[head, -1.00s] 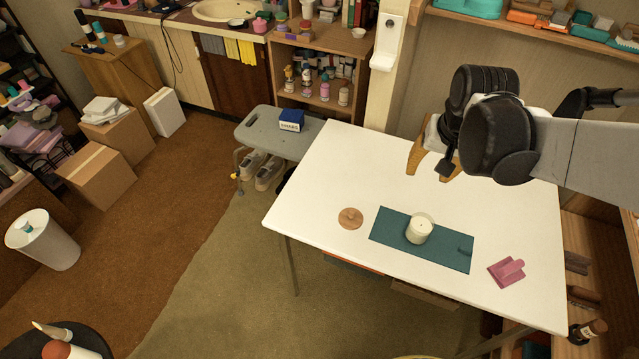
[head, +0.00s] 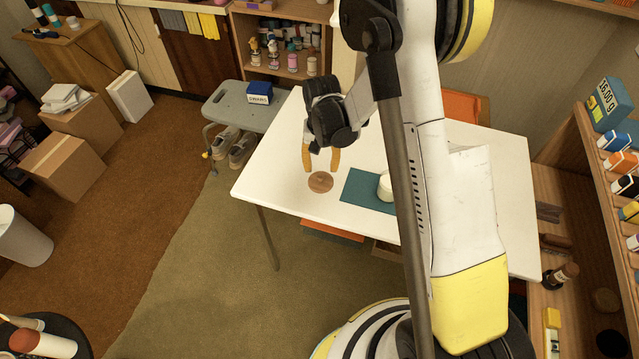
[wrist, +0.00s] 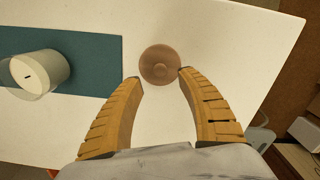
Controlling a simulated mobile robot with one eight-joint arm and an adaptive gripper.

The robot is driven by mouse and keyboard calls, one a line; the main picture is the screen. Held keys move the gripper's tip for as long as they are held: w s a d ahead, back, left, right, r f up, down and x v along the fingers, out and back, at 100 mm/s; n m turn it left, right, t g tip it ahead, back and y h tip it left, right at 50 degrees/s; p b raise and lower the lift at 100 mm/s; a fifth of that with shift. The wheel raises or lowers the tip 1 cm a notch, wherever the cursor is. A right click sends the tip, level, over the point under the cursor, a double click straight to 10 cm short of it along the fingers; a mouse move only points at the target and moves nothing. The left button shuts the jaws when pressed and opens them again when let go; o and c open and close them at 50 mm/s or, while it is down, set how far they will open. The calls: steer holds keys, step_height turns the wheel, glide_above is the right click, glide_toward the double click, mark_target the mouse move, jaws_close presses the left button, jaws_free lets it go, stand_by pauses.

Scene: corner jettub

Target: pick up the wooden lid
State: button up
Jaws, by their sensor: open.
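The wooden lid (head: 320,182) is a small round brown disc lying flat on the white table (head: 275,178), near its left front edge. In the wrist view the lid (wrist: 160,65) shows a round knob at its centre. My gripper (head: 321,170) is over the table at the lid, with its two tan fingers spread. In the wrist view my gripper (wrist: 161,77) has its fingertips near the lid's lower left and lower right edge. Nothing is held between them. I cannot tell exactly how high the tips are above the table.
A teal mat (head: 358,187) lies right of the lid in the head view, with a cream candle (head: 386,187) on it, partly hidden by my arm. A grey stool (head: 232,108) bearing a blue box (head: 260,92) stands by the table's left side.

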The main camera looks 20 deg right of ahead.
mark_target(321, 176)
step_height(321, 176, down, 5)
steer(key=b, duration=0.2)
steer(key=shift+f+b, duration=0.2)
steer(key=shift+b, duration=0.15)
steer(key=shift+s, duration=0.1)
jaws_close()
